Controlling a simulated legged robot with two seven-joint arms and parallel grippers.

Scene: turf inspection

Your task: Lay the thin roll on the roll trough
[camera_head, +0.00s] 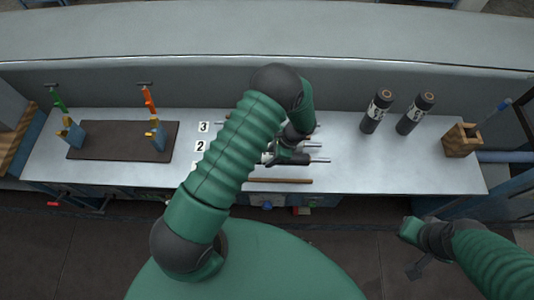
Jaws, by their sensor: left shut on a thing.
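My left gripper (285,157) is over the middle of the grey bench, shut on what looks like the thin roll (320,160), whose pale rod end sticks out to the right. The gripper and forearm hide most of the roll, and I cannot tell whether it touches anything below. Other pale rods lie behind the gripper, beside number cards 3 (204,127) and 2 (200,146); I cannot make out which part is the roll trough. My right gripper (416,270) hangs low at the right, off the bench, dark against the floor; its jaws are unclear.
Two dark labelled cylinders (377,111) stand at the back right, left of a wooden box (461,140) holding a tool. A brown mat (110,140) with upright coloured tools lies at the left. A brown strip (278,181) lies along the front edge. The bench's right front is clear.

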